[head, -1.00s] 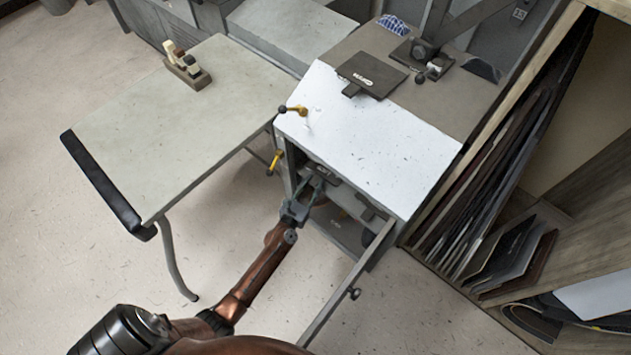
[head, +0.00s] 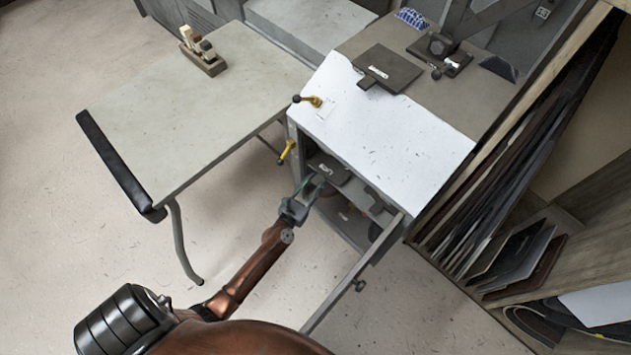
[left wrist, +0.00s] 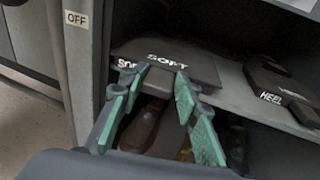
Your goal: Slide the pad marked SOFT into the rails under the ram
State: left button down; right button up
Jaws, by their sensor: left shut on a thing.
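The dark pad marked SOFT (left wrist: 190,62) lies at the front of a shelf inside the open cabinet; it also shows in the head view (head: 330,170). My left gripper (left wrist: 161,76) reaches into the cabinet opening, its green fingertips shut on the near edge of the SOFT pad; in the head view the gripper (head: 311,188) is at the cabinet's front. The exact grip is partly hidden. The ram's dark post and base (head: 440,52) stand on the machine top at the back. The rails cannot be made out clearly. My right gripper is not in view.
A pad marked HEEL (left wrist: 280,92) lies right of the SOFT pad on the shelf (left wrist: 235,100). Another dark tabbed plate (head: 388,68) lies on the machine top. The open cabinet door (head: 355,275) stands to the right.

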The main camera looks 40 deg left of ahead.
pick_arm(q)
jog(key=c, duration=1.4)
grip_release()
jog(key=shift+s+f, duration=0.1)
jog(key=shift+f, duration=0.05)
jog(key=s, duration=0.4)
jog(key=s+r, duration=0.1)
jog(key=s, duration=0.2)
jog(key=s+d, duration=0.1)
jog(key=s, duration=0.3)
jog(key=shift+s+d+r, duration=0.1)
jog(key=shift+s+r, duration=0.15)
jog(key=shift+s, duration=0.1)
